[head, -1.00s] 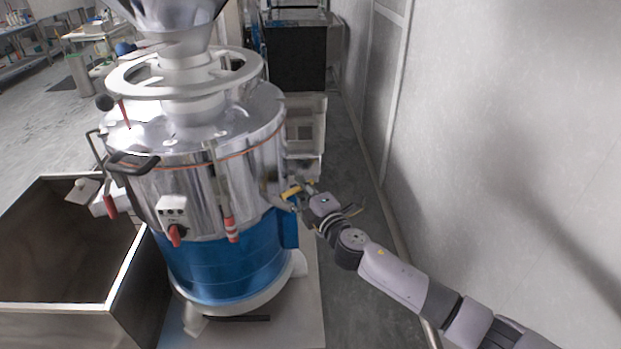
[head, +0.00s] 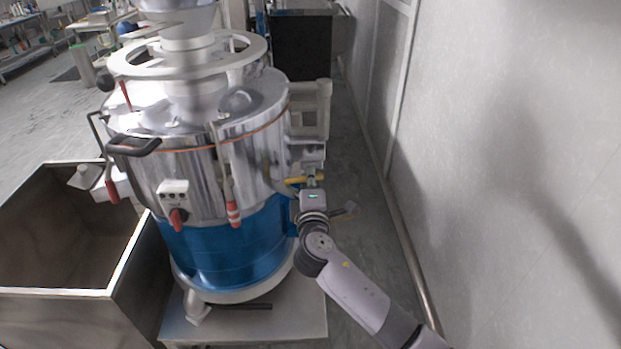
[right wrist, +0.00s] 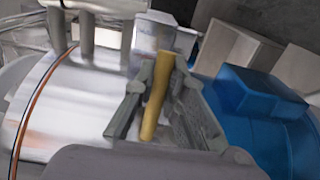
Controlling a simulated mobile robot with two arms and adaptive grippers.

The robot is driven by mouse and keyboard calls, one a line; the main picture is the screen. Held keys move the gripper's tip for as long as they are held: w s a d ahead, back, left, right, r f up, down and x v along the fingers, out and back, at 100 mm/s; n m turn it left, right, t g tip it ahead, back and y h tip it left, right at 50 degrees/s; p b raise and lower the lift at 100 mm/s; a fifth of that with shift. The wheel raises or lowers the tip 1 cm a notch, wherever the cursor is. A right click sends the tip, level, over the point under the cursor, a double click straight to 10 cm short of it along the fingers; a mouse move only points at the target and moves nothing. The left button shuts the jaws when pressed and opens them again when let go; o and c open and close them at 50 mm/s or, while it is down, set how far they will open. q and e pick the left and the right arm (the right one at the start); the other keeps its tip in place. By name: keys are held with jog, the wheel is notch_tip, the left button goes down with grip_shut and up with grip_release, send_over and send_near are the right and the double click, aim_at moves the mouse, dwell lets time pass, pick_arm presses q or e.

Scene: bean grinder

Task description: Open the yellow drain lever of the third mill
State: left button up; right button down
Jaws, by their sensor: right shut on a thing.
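The mill (head: 205,180) is a polished steel drum with a blue lower body, at the left of centre in the head view. The yellow drain lever (head: 301,179) shows as a short strip at the mill's right side, partly covered by my right gripper (head: 312,187). In the right wrist view, the yellow lever (right wrist: 156,95) runs between the two grey fingers of my right gripper (right wrist: 165,80), which is shut on it. A metal outlet block (right wrist: 152,33) is just beyond the lever. My left gripper is not in view.
A steel bin (head: 80,230) stands left of the mill. A plain wall (head: 520,150) rises on the right, with a strip of free floor (head: 350,165) between it and the mill. A blue box (right wrist: 260,92) juts out beside my gripper.

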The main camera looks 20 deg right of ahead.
jog(key=shift+f, duration=0.1)
jog(key=c, duration=1.6)
grip_release()
jog(key=v, duration=1.2)
